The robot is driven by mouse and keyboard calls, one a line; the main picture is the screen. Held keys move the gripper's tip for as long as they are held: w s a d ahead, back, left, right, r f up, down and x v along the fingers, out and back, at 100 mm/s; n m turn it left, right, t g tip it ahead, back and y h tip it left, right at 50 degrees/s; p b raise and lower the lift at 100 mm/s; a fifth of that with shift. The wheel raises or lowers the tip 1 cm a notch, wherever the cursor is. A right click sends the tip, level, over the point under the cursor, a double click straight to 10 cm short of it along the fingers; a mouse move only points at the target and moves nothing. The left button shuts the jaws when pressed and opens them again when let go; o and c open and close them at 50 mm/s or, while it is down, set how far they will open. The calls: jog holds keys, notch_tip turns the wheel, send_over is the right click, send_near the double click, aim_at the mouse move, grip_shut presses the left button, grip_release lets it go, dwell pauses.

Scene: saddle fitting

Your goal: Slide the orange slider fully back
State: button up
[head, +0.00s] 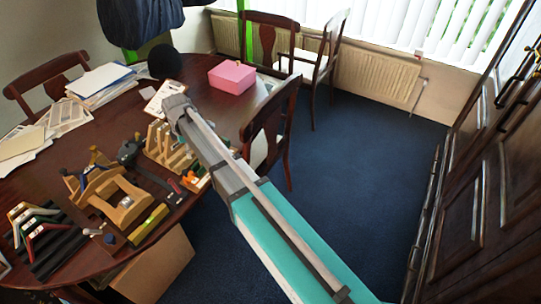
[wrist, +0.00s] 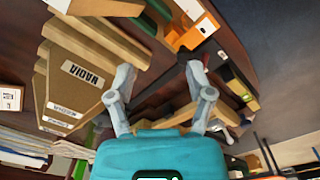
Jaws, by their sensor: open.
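My gripper (wrist: 158,78) shows in the wrist view with its two grey fingers spread apart and nothing between them. An orange part (wrist: 192,38) with a pale strip shows beyond the fingers, toward the top right; I cannot tell for sure that it is the orange slider. The fingers look apart from it. In the head view, small orange-red pieces (head: 193,181) lie beside the wooden rack (head: 163,150), partly behind my arm.
A lettered wooden block (wrist: 75,75) stands left of the fingers. Chairs (head: 268,125) stand around the table.

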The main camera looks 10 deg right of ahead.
jog(key=shift+r+p, duration=3.35)
jog(key=shift+r, duration=0.3)
jog(key=s+d+f+m+b, duration=0.1)
jog(key=s+d+m, duration=0.3)
jog(key=d, duration=0.5)
jog(key=s+d+f+m+b, duration=0.2)
jog(key=s+d+m, duration=0.2)
jog(key=d, duration=0.5)
jog(key=s+d+f+m+b, duration=0.2)
jog(key=d+m, duration=0.4)
jog(key=d, duration=0.3)
jog(key=shift+s+f, duration=0.15)
jog(key=shift+s, duration=0.75)
jog(key=s+d+m, duration=0.4)
jog(key=s+d, duration=0.2)
jog(key=shift+d+m, duration=0.25)
jog(key=shift+m, duration=0.15)
